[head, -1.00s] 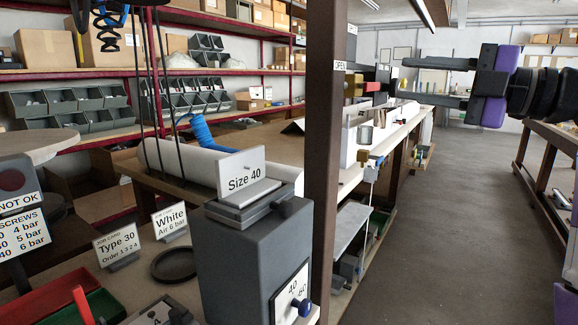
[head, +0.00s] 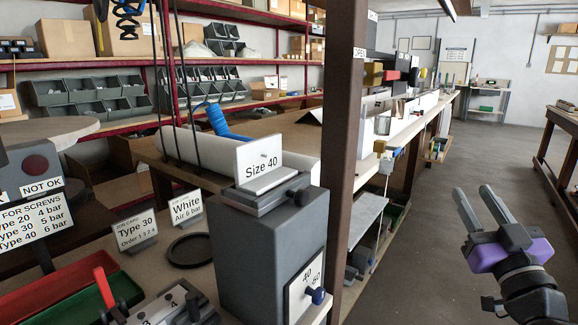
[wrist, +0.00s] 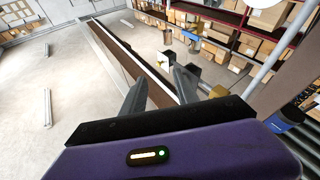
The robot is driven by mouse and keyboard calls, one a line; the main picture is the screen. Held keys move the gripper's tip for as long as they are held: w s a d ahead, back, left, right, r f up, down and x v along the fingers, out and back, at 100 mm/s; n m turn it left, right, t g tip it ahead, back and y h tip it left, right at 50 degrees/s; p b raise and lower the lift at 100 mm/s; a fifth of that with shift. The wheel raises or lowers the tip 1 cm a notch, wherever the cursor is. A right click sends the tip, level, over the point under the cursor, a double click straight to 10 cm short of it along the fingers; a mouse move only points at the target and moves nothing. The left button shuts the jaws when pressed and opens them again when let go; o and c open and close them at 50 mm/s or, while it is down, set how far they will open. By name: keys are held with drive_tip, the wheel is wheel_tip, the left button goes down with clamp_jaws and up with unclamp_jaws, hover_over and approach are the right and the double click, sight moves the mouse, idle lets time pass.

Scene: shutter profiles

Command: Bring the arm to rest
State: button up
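My gripper (head: 472,190) is at the lower right of the head view, over the grey aisle floor. Its two grey fingers point up the picture and away, with a clear gap between them. The purple hand and dark wrist are below them, and the arm leaves at the bottom right corner. In the wrist view my gripper (wrist: 160,76) shows the two fingers spread apart with nothing between them. The gripper touches nothing that I can see.
A workbench with a grey box (head: 270,240) bearing a Size 40 sign (head: 260,159) is at left. A brown post (head: 345,130) stands between it and the aisle. The aisle floor (head: 430,240) is clear. Another table (head: 567,122) stands at the right edge.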

drive_tip(key=s+a+f+m+g+h, duration=0.1)
drive_tip(key=s+a+f+m, duration=0.1)
drive_tip(key=s+f, duration=0.6)
drive_tip(key=s+a+f+m+g+h, duration=0.1)
drive_tip(key=s+a+f+m+h, duration=0.15)
drive_tip(key=s+f, duration=0.55)
drive_tip(key=s+a+f+n+g+y, duration=0.1)
drive_tip(key=s+a+f+g, duration=0.2)
drive_tip(key=s, duration=0.7)
drive_tip(key=s+a+f+n+g+y, duration=0.1)
drive_tip(key=s+a+f+y, duration=0.3)
drive_tip(key=s, duration=0.6)
drive_tip(key=s+a+f+n+g+h, duration=0.15)
drive_tip(key=s+f, duration=0.35)
drive_tip(key=s, duration=0.5)
wheel_tip(320, 180, up, 17)
drive_tip(key=p, duration=1.7)
drive_tip(key=shift+w+a+y, duration=0.35)
drive_tip(key=shift+y, duration=0.05)
